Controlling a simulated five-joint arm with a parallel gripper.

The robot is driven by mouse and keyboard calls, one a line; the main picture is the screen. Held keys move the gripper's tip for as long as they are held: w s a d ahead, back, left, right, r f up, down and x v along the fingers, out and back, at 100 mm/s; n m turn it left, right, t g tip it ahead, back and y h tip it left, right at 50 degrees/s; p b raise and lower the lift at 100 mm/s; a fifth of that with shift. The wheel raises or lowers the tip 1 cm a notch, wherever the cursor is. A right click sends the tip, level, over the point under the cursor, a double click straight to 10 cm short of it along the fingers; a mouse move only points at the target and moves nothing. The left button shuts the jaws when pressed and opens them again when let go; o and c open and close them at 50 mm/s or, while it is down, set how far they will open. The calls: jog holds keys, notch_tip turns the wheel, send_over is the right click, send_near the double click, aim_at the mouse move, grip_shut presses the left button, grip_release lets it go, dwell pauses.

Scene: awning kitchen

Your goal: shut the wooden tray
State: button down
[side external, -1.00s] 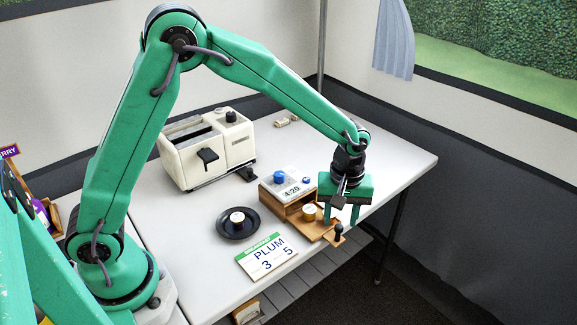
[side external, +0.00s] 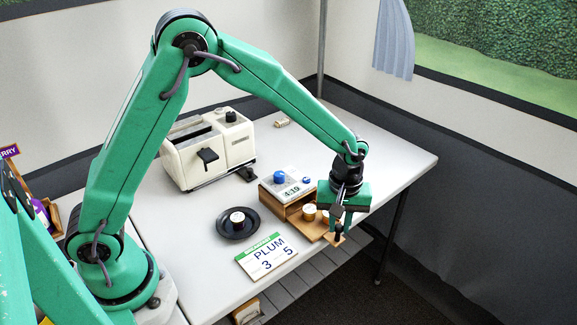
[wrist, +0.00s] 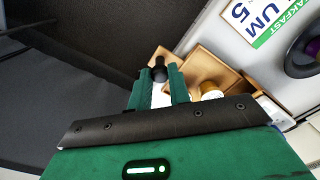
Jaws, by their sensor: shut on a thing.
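The wooden tray (side external: 313,231) is pulled out from the front of a wooden box (side external: 297,207) near the table's front edge. Light round pieces (side external: 309,212) stand in the tray; one also shows in the wrist view (wrist: 212,94). My gripper (side external: 338,230) is at the tray's outer end, shut on its dark knob. In the wrist view, the black knob (wrist: 159,72) shows between the fingertips, beside the tray (wrist: 203,66). The fingers hide part of the knob and of the tray's end.
A display and blue knobs (side external: 280,176) sit on the box. A cream toaster (side external: 207,148) stands behind, left of the box. A black saucer (side external: 226,229) and a PLUM card (side external: 266,256) lie left of the tray. The table's right side is clear (side external: 392,165).

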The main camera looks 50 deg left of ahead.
aim_at(309, 208)
jog(key=a, duration=1)
jog(key=c, duration=1.3)
grip_release()
jog(key=shift+r, duration=0.1)
notch_tip(309, 208, up, 8)
